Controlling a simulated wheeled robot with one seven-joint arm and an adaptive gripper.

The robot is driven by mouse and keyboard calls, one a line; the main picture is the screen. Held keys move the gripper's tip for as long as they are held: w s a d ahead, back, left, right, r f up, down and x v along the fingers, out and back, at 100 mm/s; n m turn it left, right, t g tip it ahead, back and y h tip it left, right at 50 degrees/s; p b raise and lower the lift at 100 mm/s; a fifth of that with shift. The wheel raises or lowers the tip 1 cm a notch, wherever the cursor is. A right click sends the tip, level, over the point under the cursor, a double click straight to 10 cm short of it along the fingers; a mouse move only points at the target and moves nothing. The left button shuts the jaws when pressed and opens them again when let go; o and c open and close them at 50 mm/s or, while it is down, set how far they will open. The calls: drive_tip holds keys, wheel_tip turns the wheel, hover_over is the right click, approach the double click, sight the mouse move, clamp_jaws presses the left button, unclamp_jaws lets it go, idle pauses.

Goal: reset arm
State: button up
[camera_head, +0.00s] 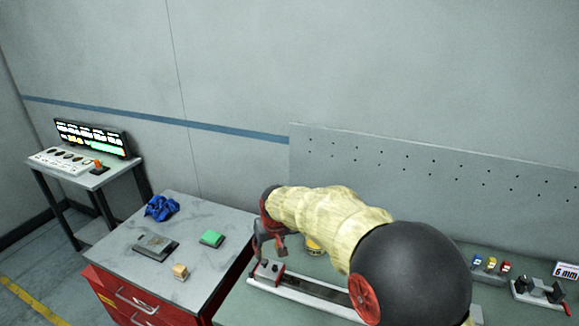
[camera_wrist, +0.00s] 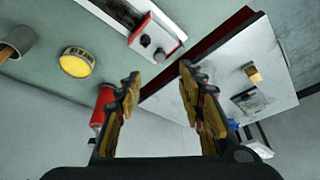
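My arm reaches across the green bench (camera_head: 240,312) in the head view. My gripper (camera_head: 268,246) hangs at the left end of a long rail fixture (camera_head: 318,295), near its red and white end block (camera_head: 266,271) with dark knobs. In the wrist view my gripper (camera_wrist: 160,74) has its two fingers spread wide, with nothing between them. The end block (camera_wrist: 157,42) shows beyond the fingertips there, apart from them. My arm hides part of the bench and rail in the head view.
A grey-topped red cabinet (camera_head: 198,213) holds a blue item (camera_head: 161,208), green block (camera_head: 211,238), tan block (camera_head: 180,271) and grey tray (camera_head: 150,246). A yellow-topped tin (camera_wrist: 76,62) and red cylinder (camera_wrist: 103,108) are near my gripper. A pegboard (camera_head: 460,180) stands behind the bench.

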drive_tip(key=s+d+f+g, duration=0.2)
drive_tip(key=s+d+f, duration=0.1)
drive_tip(key=s, duration=0.2)
drive_tip(key=s+d+r+m+t+b, duration=0.1)
drive_tip(key=s+d+r, duration=0.3)
drive_tip(key=s+d, duration=0.5)
drive_tip(key=s+d+r+m+t+h+b, duration=0.1)
drive_tip(key=s+d+r, duration=0.3)
drive_tip(key=s+d, duration=0.5)
drive_tip(key=s+d+r+m+t+h+b, duration=0.1)
drive_tip(key=s+d+r+m+b, duration=0.2)
drive_tip(key=s+d, duration=0.6)
drive_tip(key=shift+s+d+r+t, duration=0.25)
drive_tip(key=shift+s+r, duration=0.5)
drive_tip(key=shift+s, duration=1.2)
